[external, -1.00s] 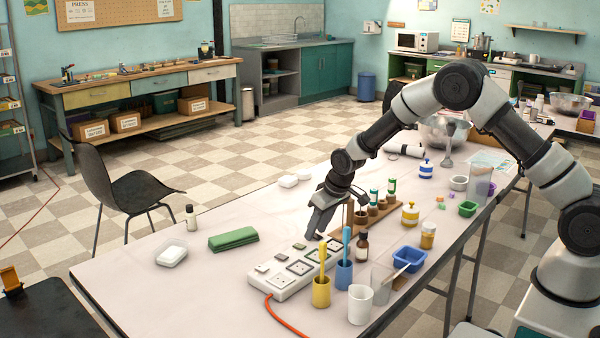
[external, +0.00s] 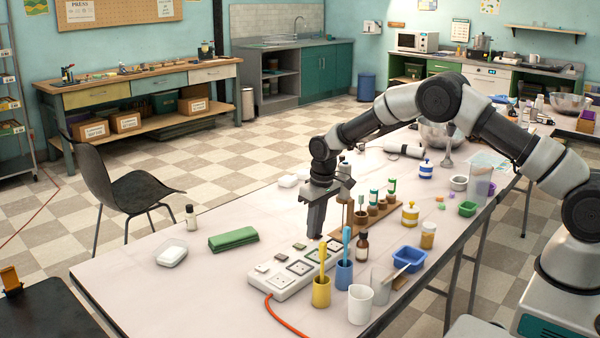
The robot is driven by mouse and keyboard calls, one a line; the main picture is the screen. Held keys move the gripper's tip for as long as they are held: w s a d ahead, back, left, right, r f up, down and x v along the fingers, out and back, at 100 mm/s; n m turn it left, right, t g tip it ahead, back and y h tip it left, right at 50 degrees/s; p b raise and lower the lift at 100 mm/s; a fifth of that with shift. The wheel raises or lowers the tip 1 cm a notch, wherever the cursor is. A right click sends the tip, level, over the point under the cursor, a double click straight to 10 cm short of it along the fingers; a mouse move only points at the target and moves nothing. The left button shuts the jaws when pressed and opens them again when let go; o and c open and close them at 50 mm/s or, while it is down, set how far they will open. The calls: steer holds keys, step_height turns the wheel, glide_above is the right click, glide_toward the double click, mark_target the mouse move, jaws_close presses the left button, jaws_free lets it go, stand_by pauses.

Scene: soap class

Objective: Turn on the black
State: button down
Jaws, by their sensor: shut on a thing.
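A white power strip (external: 262,284) lies on the long table, with an orange cord leaving its near end. It has several dark-outlined sockets and small greyish switches along its far side. I cannot tell from this view which switch is black or whether any is on. My gripper (external: 315,235) points straight down at the strip's far right end, its fingers close together. Its fingertips are at or just above the strip; contact is unclear. What is between the fingers is too small to make out.
A yellow cup (external: 321,293) and a blue cup (external: 344,274) with brushes stand close along the strip's near side. A brown bottle (external: 362,247) and a wooden rack (external: 345,226) stand right of my gripper. A green cloth (external: 233,238) lies left; the table's left part is mostly free.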

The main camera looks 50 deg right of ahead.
steer(key=c, duration=1.6)
jaws_free()
steer(key=shift+c, duration=0.2)
steer(key=shift+r, duration=0.1)
step_height(320, 180, up, 17)
steer(key=s+p, duration=0.1)
steer(key=s, duration=0.1)
steer(key=shift+s, duration=0.15)
